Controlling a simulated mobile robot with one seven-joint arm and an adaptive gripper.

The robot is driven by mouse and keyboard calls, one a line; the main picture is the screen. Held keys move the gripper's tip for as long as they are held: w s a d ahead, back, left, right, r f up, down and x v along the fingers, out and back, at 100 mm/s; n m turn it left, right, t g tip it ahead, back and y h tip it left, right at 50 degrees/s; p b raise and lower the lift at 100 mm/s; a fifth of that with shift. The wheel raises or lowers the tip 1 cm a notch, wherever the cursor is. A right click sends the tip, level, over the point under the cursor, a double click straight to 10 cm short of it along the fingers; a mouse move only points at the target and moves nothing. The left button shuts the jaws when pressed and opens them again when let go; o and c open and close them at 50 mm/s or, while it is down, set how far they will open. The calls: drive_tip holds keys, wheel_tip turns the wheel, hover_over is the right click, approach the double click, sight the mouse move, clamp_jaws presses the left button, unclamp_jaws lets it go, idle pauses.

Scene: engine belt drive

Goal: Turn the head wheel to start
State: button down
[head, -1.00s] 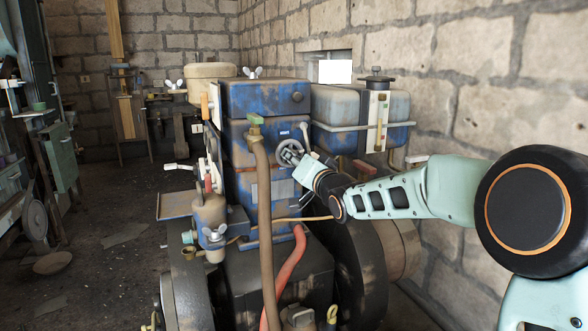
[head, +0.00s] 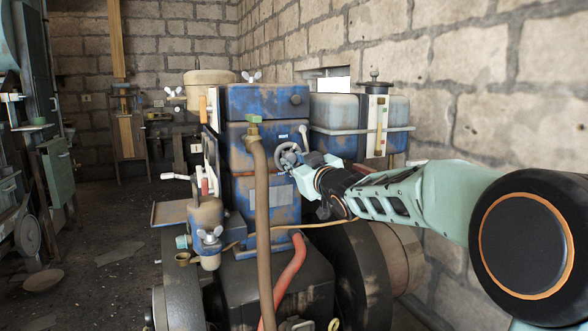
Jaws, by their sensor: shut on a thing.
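The head wheel (head: 284,149) is a small grey handwheel on the right part of the front face of the blue engine (head: 262,160), below its top cover. My gripper (head: 298,160) reaches in from the right and is shut on the wheel's right side. The fingertips are small in this view, and they and my wrist hide part of the rim. A small light lever (head: 304,136) stands just above the wheel and my gripper.
A brown hose (head: 262,220) runs down the engine front, left of the wheel. A red hose (head: 285,280) curves below. A tank (head: 340,112) sits behind my wrist. A dark flywheel (head: 362,270) stands under my forearm. The stone wall (head: 500,100) is close on the right.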

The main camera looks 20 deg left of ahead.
drive_tip(key=n+b, duration=0.2)
drive_tip(key=n, duration=0.3)
drive_tip(key=shift+n, duration=0.3)
idle(0.4)
drive_tip(key=c, duration=1.7)
unclamp_jaws()
drive_tip(key=shift+o, duration=0.2)
drive_tip(key=shift+d, duration=0.1)
drive_tip(key=v, duration=1.2)
